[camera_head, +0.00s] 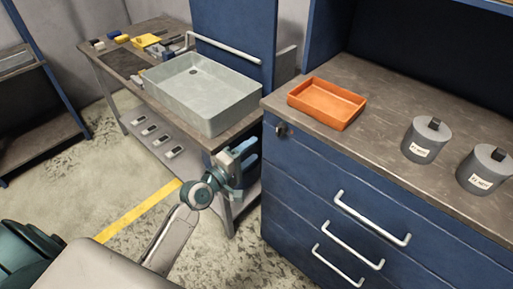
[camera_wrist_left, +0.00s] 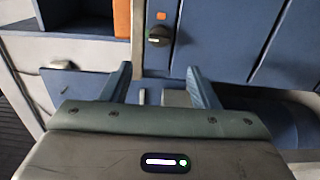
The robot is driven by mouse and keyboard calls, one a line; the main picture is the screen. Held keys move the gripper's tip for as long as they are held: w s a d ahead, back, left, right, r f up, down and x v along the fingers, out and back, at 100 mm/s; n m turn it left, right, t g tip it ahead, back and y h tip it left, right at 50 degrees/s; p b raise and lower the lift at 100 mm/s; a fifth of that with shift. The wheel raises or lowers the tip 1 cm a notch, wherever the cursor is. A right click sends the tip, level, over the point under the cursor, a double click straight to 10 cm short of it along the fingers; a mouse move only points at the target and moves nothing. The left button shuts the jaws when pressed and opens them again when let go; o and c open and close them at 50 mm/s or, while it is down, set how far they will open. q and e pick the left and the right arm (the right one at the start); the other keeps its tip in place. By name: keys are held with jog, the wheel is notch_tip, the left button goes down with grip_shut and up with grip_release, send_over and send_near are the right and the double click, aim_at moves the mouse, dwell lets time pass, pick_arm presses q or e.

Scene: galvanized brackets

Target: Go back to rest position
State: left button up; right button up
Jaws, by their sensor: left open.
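My left gripper (camera_head: 248,158) is in front of the corner where the grey sink bench meets the blue drawer cabinet (camera_head: 335,215). Its two blue fingers are apart, with nothing held between them. In the left wrist view the open fingers (camera_wrist_left: 160,78) point toward blue panels and a round dark knob (camera_wrist_left: 158,36). My left arm comes in from the lower left. My right gripper does not show in either view.
An orange tray (camera_head: 327,103) and two grey lidded canisters (camera_head: 426,139) (camera_head: 485,169) stand on the cabinet top. A grey basin (camera_head: 200,92) sits on the bench (camera_head: 125,65), with small yellow and dark items behind it. Floor shows left of the bench.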

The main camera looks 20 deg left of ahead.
pick_arm(q)
jog(key=shift+f, duration=0.1)
dwell(0.4)
jog(key=s+a+f+m+g+y, duration=0.2)
jog(key=s+f, duration=0.2)
jog(key=f, duration=0.9)
jog(key=s+a+f+m+g+y, duration=0.1)
jog(key=s+a+f+g, duration=0.2)
jog(key=f, duration=1)
jog(key=s+a+f+m+g+y, duration=0.2)
jog(key=s+f, duration=0.2)
jog(key=f, duration=0.9)
jog(key=s+a+f+m+g+y, duration=0.1)
jog(key=s+f+m+g, duration=0.3)
jog(key=s+f, duration=0.95)
jog(key=s+f+m+g, duration=0.2)
jog(key=s+f, duration=0.2)
jog(key=s, duration=0.8)
jog(key=s+f+m+g+y, duration=0.1)
jog(key=s+f, duration=0.4)
jog(key=s, duration=0.6)
jog(key=m+g, duration=0.1)
jog(key=m, duration=0.1)
jog(key=shift+s+d+m+g, duration=0.15)
jog(key=shift+s+m+g, duration=0.15)
jog(key=shift+s+g, duration=0.1)
jog(key=shift+w+f, duration=0.1)
